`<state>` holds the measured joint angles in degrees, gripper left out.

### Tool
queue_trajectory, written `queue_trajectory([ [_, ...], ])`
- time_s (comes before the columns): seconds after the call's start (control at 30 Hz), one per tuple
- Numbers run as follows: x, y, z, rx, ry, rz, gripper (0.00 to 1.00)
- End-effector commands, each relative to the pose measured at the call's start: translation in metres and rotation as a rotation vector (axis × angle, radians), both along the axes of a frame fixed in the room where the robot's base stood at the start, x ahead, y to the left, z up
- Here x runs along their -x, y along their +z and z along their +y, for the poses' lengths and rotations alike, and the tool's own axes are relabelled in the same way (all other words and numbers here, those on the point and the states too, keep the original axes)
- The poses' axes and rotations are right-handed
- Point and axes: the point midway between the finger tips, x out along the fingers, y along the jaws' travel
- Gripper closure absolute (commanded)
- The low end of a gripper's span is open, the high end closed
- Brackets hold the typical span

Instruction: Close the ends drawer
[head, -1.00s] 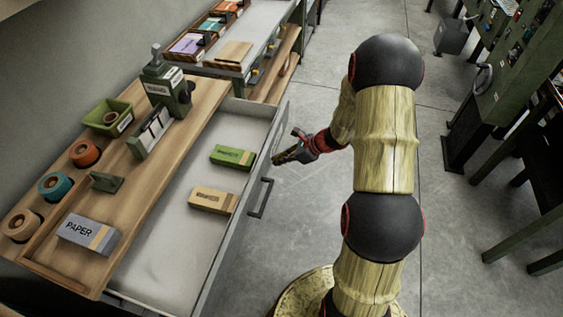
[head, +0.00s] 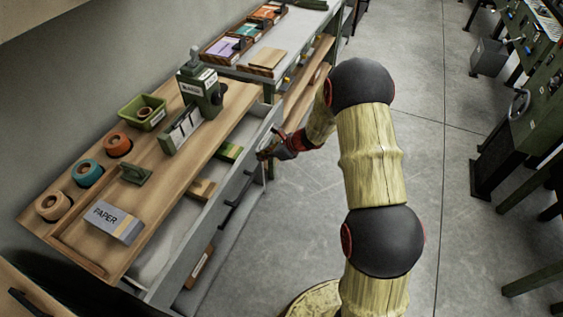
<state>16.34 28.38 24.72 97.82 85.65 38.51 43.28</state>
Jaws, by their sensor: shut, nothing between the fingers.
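A wide grey drawer (head: 180,232) under the wooden bench top stands partly open. It has a dark bar handle (head: 238,189) on its front. A green box (head: 229,151) and a tan box (head: 201,189) lie inside, each partly covered by the bench top's edge. I cannot read a label on the drawer. My gripper (head: 263,154) is shut and empty at the far part of the drawer front, beyond the handle. It looks close against the front, but I cannot tell whether it touches.
The wooden bench top (head: 150,185) carries a grey PAPER box (head: 113,222), tape rolls (head: 88,173), a green bin (head: 143,113) and a green device (head: 201,92). A second bench (head: 285,50) stands beyond. Green machines (head: 530,110) stand at right. The floor (head: 430,190) between is clear.

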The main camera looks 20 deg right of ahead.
Motion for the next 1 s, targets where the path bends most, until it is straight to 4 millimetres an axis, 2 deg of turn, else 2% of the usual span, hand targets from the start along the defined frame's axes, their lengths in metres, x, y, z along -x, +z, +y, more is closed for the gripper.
queue_trajectory([
  [0.03,-0.01,0.0,0.012,0.0,0.006,0.0,1.0],
  [0.2,-0.038,0.0,0.04,0.0,0.005,0.0,1.0],
  [0.43,-0.065,0.001,0.065,0.001,0.002,-0.001,1.0],
  [0.67,-0.077,0.0,0.076,0.001,0.0,-0.001,1.0],
  [1.0,-0.079,0.001,0.079,0.0,0.0,-0.002,1.0],
])
